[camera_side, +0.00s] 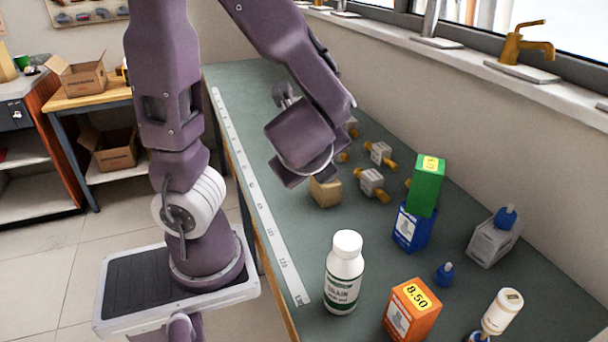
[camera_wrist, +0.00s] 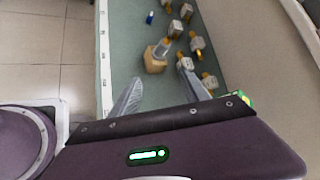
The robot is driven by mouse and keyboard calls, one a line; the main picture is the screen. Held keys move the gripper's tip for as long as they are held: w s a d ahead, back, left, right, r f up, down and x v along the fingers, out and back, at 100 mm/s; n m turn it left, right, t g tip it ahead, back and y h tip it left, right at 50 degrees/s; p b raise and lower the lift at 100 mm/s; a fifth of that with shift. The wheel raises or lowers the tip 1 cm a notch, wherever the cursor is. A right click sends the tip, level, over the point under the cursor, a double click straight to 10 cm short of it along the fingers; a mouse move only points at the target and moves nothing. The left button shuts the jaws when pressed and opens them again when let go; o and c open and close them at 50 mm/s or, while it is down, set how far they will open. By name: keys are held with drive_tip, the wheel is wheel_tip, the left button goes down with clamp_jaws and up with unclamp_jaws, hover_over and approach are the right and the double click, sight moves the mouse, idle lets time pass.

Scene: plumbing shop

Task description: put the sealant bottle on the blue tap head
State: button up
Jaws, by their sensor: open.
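A white bottle with a tan label (camera_side: 502,312), which may be the sealant bottle, leans at the lower right in the side view; its lower end meets a dark blue piece. A small blue tap head (camera_side: 445,273) stands on the bench left of it. I cannot tell which one the task means. My gripper (camera_wrist: 160,72) is open and empty, its fingers spread around the near side of a wooden block (camera_wrist: 155,63), far from the bottle. In the side view my wrist hides the fingers.
A white drain bottle (camera_side: 344,278), an orange box (camera_side: 411,310) and a green box (camera_side: 427,185) atop a blue box (camera_side: 411,232) stand on the bench. Several grey-and-brass fittings (camera_side: 371,183) lie beyond the block. A ruler strip (camera_side: 262,210) runs along the left edge.

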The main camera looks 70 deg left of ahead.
drive_tip(key=s+n+g+h, duration=0.2)
drive_tip(key=s+n+h, duration=0.1)
drive_tip(key=s+n, duration=0.35)
drive_tip(key=d+r+n+t+h, duration=0.2)
drive_tip(key=d+r+n+h, duration=0.3)
drive_tip(key=d+n, duration=0.4)
drive_tip(key=shift+s+d+h, duration=0.15)
drive_tip(key=shift+s+h, duration=0.1)
drive_tip(key=shift+h, duration=0.25)
